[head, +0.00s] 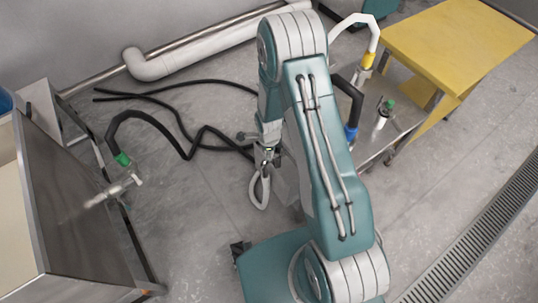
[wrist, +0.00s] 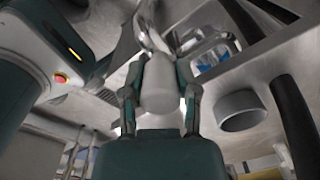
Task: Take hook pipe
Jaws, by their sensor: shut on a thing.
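My gripper (head: 267,155) points down over the grey floor, left of my teal arm. It is shut on a pale, curved piece that I take to be the hook pipe (head: 257,193); its loop hangs below the fingers, clear of the tables. In the wrist view, the two fingers of my gripper (wrist: 160,100) stand on either side of a thick, whitish section of the hook pipe (wrist: 159,88). The fingers and my arm hide part of the pipe. I cannot tell its full length.
A metal table (head: 75,215) stands at the left, with a black hose (head: 160,124) near it. A yellow table (head: 455,38) and a lower metal surface (head: 390,128) stand at the right. A white pipe (head: 190,55) runs along the wall.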

